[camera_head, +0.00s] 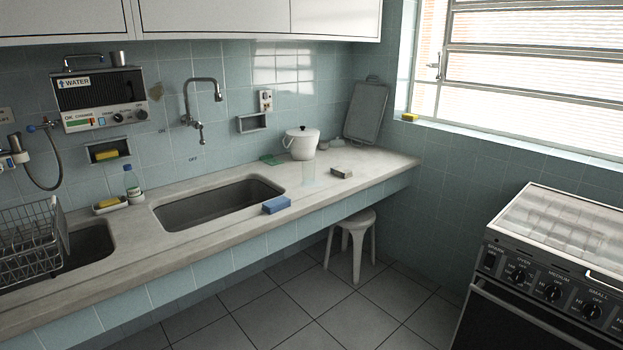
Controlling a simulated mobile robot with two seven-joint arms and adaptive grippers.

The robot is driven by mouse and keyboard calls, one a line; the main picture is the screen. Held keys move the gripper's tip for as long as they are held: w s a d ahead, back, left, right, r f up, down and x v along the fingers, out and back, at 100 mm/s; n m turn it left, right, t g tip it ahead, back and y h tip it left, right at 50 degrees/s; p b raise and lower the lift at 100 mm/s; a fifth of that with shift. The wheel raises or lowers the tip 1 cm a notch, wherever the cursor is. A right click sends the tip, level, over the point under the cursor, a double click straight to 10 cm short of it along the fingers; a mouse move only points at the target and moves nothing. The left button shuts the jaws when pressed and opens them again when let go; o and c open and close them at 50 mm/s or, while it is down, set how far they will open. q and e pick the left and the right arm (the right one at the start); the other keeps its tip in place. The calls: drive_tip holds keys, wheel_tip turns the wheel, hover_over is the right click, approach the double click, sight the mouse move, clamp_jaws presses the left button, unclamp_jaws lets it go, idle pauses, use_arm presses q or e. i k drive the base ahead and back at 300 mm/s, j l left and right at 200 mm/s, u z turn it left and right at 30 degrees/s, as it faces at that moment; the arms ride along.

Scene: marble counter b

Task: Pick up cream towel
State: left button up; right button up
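I cannot make out a cream towel for certain. A small grey-beige block-shaped item (341,172) lies on the counter right of the white lidded pot (302,143); I cannot tell whether it is a folded towel. A flat green item (272,159), perhaps a cloth, lies left of the pot by the tiled wall. Neither of my grippers is in view.
The marble counter (375,163) has a large sink (215,204) with a blue sponge (276,204) at its right front edge. A wire dish rack (28,240) stands left. A white stool (352,225) is under the counter; a stove (550,270) stands right. Floor between is clear.

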sight(337, 170)
drive_tip(key=i+l+u, duration=0.1)
drive_tip(key=u, duration=0.3)
drive_tip(key=i+l+u, duration=0.2)
drive_tip(key=u, duration=0.15)
drive_tip(key=i+l+u, duration=0.35)
drive_tip(key=i+l, duration=0.2)
drive_tip(key=l, duration=0.35)
drive_tip(key=i+l, duration=0.15)
drive_tip(key=l, duration=0.15)
drive_tip(key=i+l, duration=0.15)
drive_tip(key=l, duration=0.15)
drive_tip(key=i+l+u, duration=0.1)
drive_tip(key=i+l, duration=0.1)
drive_tip(key=l, duration=0.05)
